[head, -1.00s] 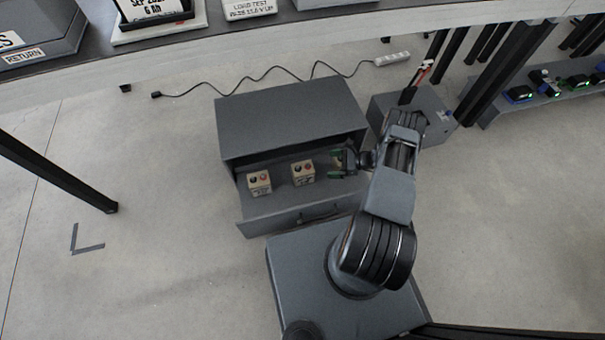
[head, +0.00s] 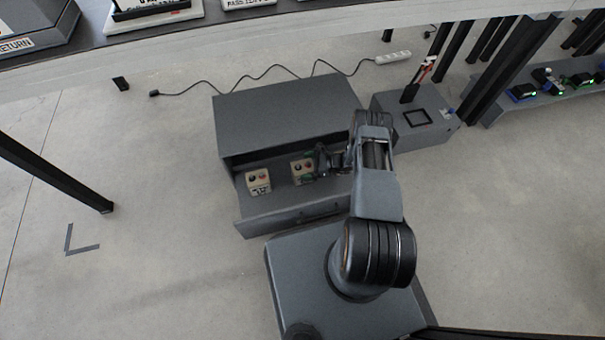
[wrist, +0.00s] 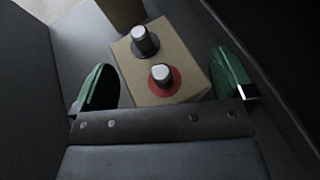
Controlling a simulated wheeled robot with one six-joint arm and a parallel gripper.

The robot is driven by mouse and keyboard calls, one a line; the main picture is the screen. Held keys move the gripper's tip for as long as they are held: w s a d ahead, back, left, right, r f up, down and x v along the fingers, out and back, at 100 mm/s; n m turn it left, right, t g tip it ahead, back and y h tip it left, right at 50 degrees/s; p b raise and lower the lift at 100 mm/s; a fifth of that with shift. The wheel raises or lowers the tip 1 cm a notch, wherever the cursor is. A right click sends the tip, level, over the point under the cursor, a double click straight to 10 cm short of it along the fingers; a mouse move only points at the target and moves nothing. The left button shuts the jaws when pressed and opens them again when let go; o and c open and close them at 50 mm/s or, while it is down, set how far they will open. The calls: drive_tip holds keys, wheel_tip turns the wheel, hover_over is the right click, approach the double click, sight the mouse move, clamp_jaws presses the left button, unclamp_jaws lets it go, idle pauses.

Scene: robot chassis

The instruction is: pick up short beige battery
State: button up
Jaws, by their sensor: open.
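Two short beige batteries sit in the open drawer (head: 290,217) of a grey cabinet. The right beige battery (head: 301,170) is close to my gripper (head: 318,166). The left beige battery (head: 258,182) stands apart from it. In the wrist view, the near beige battery (wrist: 163,64) shows two metal posts, one with a black ring and one with a red ring. My gripper (wrist: 165,85) is open, its green-padded fingers on either side of the battery's near end. Contact is not visible. Part of the other battery (wrist: 122,12) shows at the top.
The grey cabinet (head: 285,115) overhangs the back of the drawer. The drawer front and side walls surround the batteries. A grey box (head: 420,125) with a square recess and a red-handled lever stands to the right. A dark table leg (head: 60,172) stands at left.

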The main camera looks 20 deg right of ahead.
drive_tip(key=shift+a, duration=0.2)
drive_tip(key=shift+c, duration=0.4)
clamp_jaws()
drive_tip(key=shift+w, duration=0.1)
idle(0.4)
